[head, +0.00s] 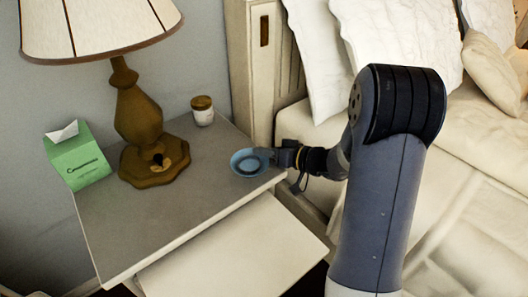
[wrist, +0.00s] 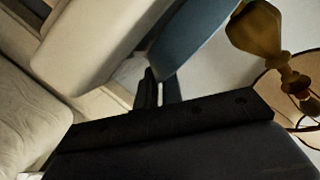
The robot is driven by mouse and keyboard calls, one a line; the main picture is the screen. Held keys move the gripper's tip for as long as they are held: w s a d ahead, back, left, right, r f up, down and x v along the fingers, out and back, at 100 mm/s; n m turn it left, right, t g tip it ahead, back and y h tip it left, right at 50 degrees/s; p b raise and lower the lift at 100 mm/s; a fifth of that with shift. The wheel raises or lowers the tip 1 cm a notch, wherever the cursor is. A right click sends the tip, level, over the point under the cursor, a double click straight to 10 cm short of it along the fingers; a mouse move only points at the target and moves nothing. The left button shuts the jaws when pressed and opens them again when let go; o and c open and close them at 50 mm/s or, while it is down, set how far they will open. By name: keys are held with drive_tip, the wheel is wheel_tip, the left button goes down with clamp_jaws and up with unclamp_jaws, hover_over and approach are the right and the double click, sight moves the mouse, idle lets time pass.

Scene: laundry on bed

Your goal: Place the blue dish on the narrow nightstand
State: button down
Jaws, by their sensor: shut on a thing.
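The blue dish (head: 249,163) is small and round, and it appears over the right edge of the nightstand's grey top (head: 150,228) in the head view. My gripper (head: 270,156) reaches in from the right and is shut on the dish's rim. In the wrist view, the dish (wrist: 190,38) shows as a blue curved piece between and beyond the fingers of my gripper (wrist: 158,92). The dish looks about level. I cannot tell whether its underside touches the top or hangs slightly above it.
A brown-based lamp (head: 145,115), a green tissue box (head: 78,158) and a small lidded jar (head: 203,111) stand on the nightstand's back half. A pale drawer or panel (head: 235,255) juts out in front. The bed (head: 460,150) is to the right. The top's front left is clear.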

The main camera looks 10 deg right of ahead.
drive_tip(key=shift+f+b, duration=0.1)
drive_tip(key=shift+b, duration=0.2)
drive_tip(key=c, duration=1.6)
unclamp_jaws()
drive_tip(key=shift+o, duration=0.2)
drive_tip(key=shift+r+p, duration=0.3)
drive_tip(key=shift+p, duration=0.15)
drive_tip(key=v, duration=1.2)
drive_tip(key=shift+f, duration=0.1)
